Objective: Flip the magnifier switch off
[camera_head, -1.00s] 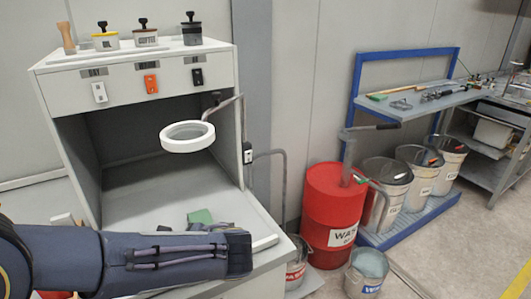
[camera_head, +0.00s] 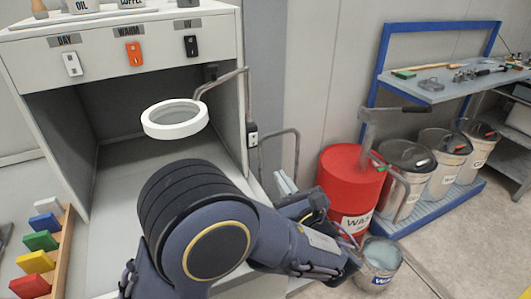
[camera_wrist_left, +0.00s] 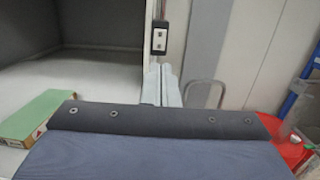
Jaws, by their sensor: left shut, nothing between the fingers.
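The magnifier (camera_head: 174,119) is a white ring on a bent grey arm, hanging in front of the open cabinet. A small dark switch box with a pale face (camera_head: 252,140) sits on the cabinet's right front post. It also shows in the left wrist view (camera_wrist_left: 159,39), upper middle; its on or off position is too small to tell. My left gripper (camera_head: 283,182) is shut and empty, right of the cabinet and below the switch box in the picture. Its pale fingers (camera_wrist_left: 161,82) point up toward the box in the wrist view, apart from it. My right gripper is not in view.
The cabinet (camera_head: 120,70) has labelled white, orange and black switches along its top. A green block (camera_wrist_left: 40,115) lies on its floor. A rack of coloured blocks (camera_head: 62,245) is at lower left. A red drum (camera_head: 345,190) and a bucket (camera_head: 378,268) stand right of my arm.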

